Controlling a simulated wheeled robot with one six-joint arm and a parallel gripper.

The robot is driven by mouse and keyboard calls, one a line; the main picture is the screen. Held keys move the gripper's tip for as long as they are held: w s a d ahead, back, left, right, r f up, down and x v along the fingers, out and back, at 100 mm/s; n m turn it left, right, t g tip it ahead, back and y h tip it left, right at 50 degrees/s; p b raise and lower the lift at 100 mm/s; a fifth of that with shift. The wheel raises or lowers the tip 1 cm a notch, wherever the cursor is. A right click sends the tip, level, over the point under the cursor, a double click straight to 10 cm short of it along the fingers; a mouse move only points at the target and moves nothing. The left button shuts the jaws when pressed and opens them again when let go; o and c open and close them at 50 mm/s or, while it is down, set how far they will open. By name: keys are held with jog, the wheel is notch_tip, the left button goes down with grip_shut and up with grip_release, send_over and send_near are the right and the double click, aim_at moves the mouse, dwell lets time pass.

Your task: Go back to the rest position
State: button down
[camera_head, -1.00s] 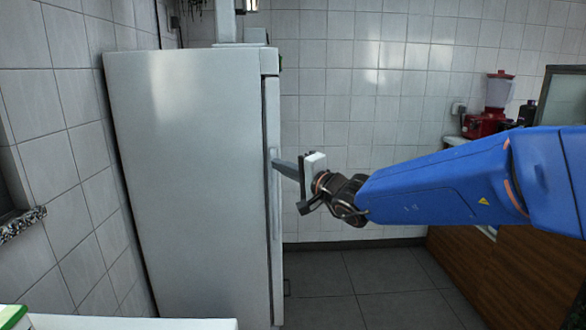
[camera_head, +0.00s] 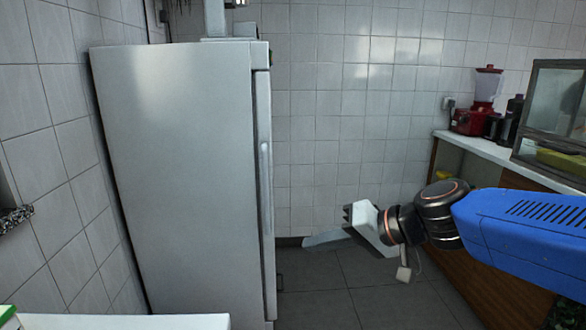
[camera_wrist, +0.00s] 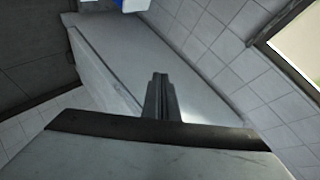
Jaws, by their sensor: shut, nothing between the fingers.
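My gripper (camera_head: 318,239) is at the end of my blue arm, right of the fridge (camera_head: 180,170) and apart from its door handle (camera_head: 266,185). Its fingers point left in the head view. In the wrist view my gripper (camera_wrist: 160,80) shows its fingers together with nothing between them. The fridge is white and tall, with its door shut. It also shows in the wrist view (camera_wrist: 140,55), tilted, beyond the fingers.
A counter (camera_head: 480,155) along the right wall holds a red blender (camera_head: 486,105), dark containers and a glass-fronted case (camera_head: 555,105). A white surface edge (camera_head: 130,322) lies at the lower left.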

jog(key=s+d+f+h, duration=0.3)
jog(key=s+d+f, duration=0.1)
jog(key=d, duration=0.4)
jog(key=s+d+f+h, duration=0.4)
jog(key=s+d, duration=0.1)
jog(key=d, duration=0.3)
jog(key=s+d+f+g+h, duration=0.1)
jog(key=s+d+f+h, duration=0.2)
jog(key=d, duration=0.4)
jog(key=shift+s+d+f+m, duration=0.4)
jog(key=shift+s+f, duration=0.4)
jog(key=shift+s, duration=0.15)
